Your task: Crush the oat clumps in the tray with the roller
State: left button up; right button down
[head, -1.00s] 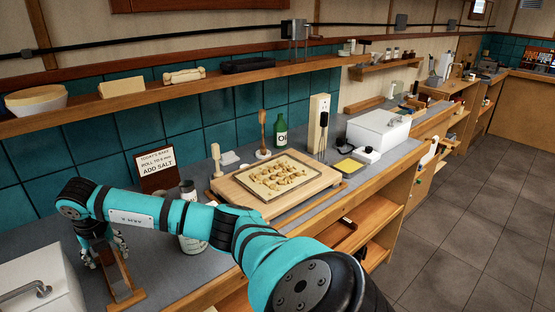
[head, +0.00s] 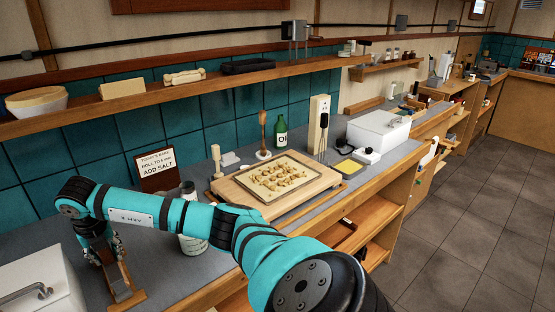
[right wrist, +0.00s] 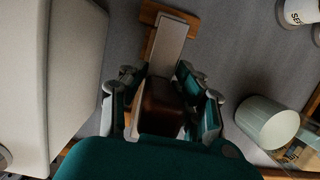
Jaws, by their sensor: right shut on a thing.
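The tray (head: 268,203) lies on a wooden board on the counter, with several pale oat clumps (head: 284,177) spread inside it. My right gripper (head: 98,255) is at the lower left, well away from the tray, low at a small wooden stand (head: 128,301). In the right wrist view its fingers (right wrist: 160,84) are shut around a dark brown block-like piece (right wrist: 162,104), with a paler flat strip (right wrist: 170,42) of the stand beyond it. I cannot tell whether this held piece is the roller, as the fingers hide much of it. My left gripper is not in view.
A white box (head: 40,285) stands left of the gripper. A canister (head: 190,243) stands behind my right forearm, between gripper and tray. A sign (head: 157,168), a wooden pestle-like tool (head: 216,162) and a green bottle (head: 280,132) stand near the wall. A shelf (head: 150,107) runs above.

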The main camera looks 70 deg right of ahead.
jog(key=shift+r+p, duration=1.5)
jog(key=shift+r, duration=1.25)
jog(key=shift+f, duration=0.1)
